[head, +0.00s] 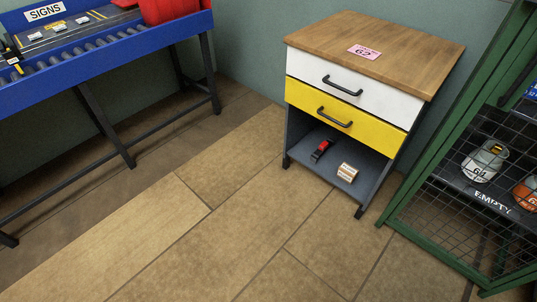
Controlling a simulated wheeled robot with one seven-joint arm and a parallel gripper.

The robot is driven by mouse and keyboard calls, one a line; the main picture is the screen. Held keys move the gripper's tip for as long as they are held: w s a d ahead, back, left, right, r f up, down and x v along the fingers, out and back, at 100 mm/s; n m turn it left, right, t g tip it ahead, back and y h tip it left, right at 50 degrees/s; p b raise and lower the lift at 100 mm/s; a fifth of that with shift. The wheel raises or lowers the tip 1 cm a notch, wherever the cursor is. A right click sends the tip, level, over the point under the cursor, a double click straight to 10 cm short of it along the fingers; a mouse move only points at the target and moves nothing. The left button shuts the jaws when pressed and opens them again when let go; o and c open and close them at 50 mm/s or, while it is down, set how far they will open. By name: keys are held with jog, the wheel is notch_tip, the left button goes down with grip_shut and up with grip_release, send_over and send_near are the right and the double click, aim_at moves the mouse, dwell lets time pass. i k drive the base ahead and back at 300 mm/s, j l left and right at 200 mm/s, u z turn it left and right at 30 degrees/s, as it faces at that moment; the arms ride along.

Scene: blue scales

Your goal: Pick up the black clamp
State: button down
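A small black and red item (321,150), which looks like the black clamp, lies on the open bottom shelf (325,168) of the drawer cabinet. It is tilted across the left part of the shelf and is too small to make out in detail. The shelf is under the yellow drawer (310,107), which looks shut. My gripper is not in view.
A small white and brown box (347,172) sits right of the item. The cabinet's wooden top (400,48) holds a pink card (365,52). A green mesh cage (430,225) with cans stands right. A blue roller conveyor (110,52) stands left. The floor in front is clear.

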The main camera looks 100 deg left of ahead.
aim_at(323, 147)
jog(key=u, duration=3.35)
jog(key=i+j+z, duration=0.1)
jog(key=z, duration=0.3)
jog(key=j+z, duration=0.2)
jog(key=z, duration=0.2)
jog(key=i+j+z, duration=0.1)
jog(key=z, duration=0.3)
jog(key=j+z, duration=0.2)
jog(key=j, duration=0.4)
jog(key=j+z, duration=0.15)
jog(key=j, duration=0.5)
jog(key=j+z, duration=0.2)
jog(key=j, duration=0.4)
jog(key=k+j+z, duration=0.2)
jog(key=j, duration=0.4)
jog(key=k+j, duration=0.1)
jog(key=j, duration=0.65)
jog(key=k+j, duration=0.1)
jog(key=j, duration=0.65)
jog(key=i+l, duration=0.1)
jog(key=i, duration=0.25)
